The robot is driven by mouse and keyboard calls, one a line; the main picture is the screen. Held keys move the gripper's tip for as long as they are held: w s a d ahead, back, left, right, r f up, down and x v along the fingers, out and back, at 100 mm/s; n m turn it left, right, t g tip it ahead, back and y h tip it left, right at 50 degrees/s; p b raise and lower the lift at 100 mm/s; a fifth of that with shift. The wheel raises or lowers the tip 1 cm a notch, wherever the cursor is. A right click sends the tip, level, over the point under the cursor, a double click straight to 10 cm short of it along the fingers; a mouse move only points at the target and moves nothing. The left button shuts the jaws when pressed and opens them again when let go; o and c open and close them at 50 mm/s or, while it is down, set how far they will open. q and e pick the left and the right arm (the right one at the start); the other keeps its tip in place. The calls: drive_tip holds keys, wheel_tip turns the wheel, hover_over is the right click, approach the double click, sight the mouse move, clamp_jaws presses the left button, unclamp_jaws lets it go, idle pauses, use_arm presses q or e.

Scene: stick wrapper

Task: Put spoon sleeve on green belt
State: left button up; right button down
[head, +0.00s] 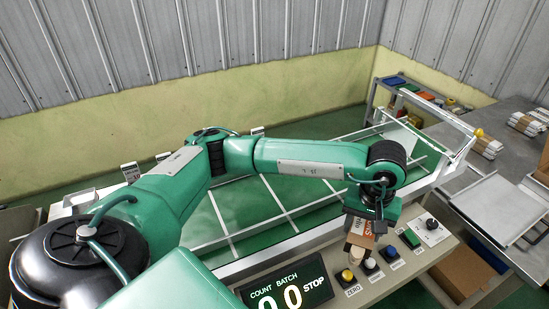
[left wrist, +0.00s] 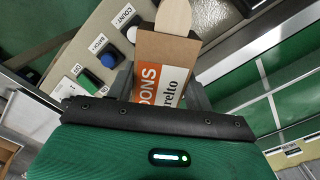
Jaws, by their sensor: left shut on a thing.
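My left gripper (head: 366,216) hangs over the front edge of the machine, above the control panel. It is shut on the spoon sleeve (head: 361,236), a brown, orange and white printed carton. In the left wrist view, the sleeve (left wrist: 165,62) sits between the fingers of the left gripper (left wrist: 165,92), with a pale wooden spoon end (left wrist: 173,18) sticking out of it. The green belt (head: 255,205), crossed by white lines, lies behind and left of the gripper in the head view; part of it is hidden by my arm. My right gripper is not seen.
The control panel (head: 398,262) has several coloured buttons close below the sleeve. A display (head: 287,290) stands at the front. A white rail (head: 290,243) edges the belt's near side. A metal tray (head: 503,212) and bundles of sticks (head: 484,143) are on the right table.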

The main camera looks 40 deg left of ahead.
use_arm(q)
drive_tip(key=w+a+r+n+p, duration=0.2)
drive_tip(key=w+a+r+n, duration=0.25)
drive_tip(key=a+r, duration=0.55)
drive_tip(key=w+a+r+n+p, duration=0.1)
drive_tip(key=w+a+r+n, duration=0.35)
drive_tip(key=a, duration=0.85)
drive_tip(key=p, duration=0.4)
hover_over(302, 182)
drive_tip(key=shift+n, duration=0.4)
wheel_tip(302, 182, down, 12)
drive_tip(key=shift+r, duration=0.2)
wheel_tip(302, 182, down, 5)
drive_tip(key=shift+r+p, duration=0.1)
drive_tip(key=shift+p, duration=0.75)
drive_tip(key=o, duration=1)
